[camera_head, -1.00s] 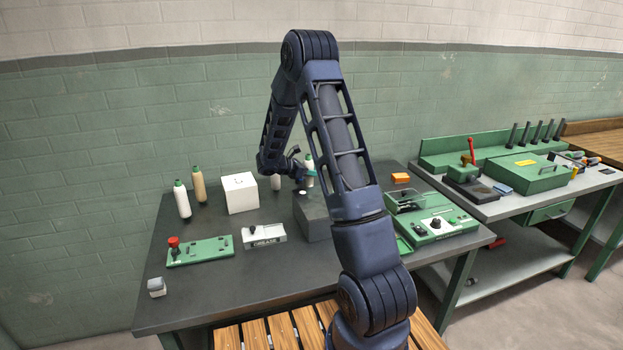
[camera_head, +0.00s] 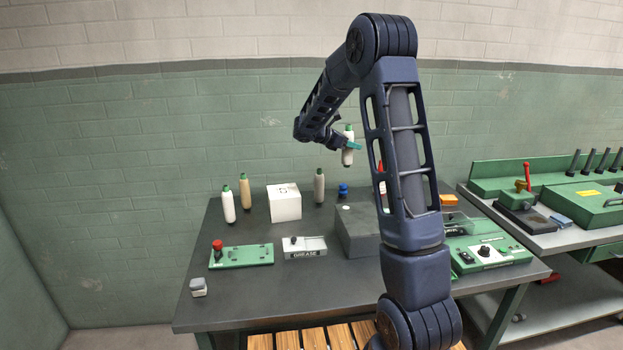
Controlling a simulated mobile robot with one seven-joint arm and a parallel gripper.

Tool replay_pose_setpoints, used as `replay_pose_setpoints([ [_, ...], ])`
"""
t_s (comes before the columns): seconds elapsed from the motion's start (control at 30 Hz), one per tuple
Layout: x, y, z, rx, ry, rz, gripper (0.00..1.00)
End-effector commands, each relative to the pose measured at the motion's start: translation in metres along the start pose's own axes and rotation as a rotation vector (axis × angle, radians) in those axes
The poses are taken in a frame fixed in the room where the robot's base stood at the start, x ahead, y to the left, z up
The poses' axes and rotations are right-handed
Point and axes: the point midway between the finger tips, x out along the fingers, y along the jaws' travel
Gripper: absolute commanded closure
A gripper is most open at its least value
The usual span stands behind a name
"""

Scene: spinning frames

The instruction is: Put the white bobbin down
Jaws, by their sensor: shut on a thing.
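My gripper (camera_head: 352,147) is shut on the white bobbin (camera_head: 347,157), which has a green top. It holds the bobbin roughly upright, above the back of the dark table (camera_head: 225,300). On the table stand another white bobbin (camera_head: 228,206) with a green top, a cream bobbin (camera_head: 245,192) and a grey-beige bobbin (camera_head: 319,188). My arm covers part of the table's right side.
A white box (camera_head: 285,204) stands between the bobbins. A grey block (camera_head: 357,232), a blue item (camera_head: 343,190), a grease box (camera_head: 304,248) and green fixtures (camera_head: 241,256) stand around. The front left tabletop has free room.

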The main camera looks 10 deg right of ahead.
Motion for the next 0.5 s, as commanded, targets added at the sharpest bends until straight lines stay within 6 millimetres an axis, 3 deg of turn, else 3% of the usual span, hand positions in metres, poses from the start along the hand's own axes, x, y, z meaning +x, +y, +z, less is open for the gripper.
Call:
replay_pose_setpoints([
  [0.2,-0.083,0.042,0.002,-0.019,-0.007,0.062,0.86],
  [0.5,-0.201,0.076,0.002,-0.049,-0.003,0.136,0.86],
])
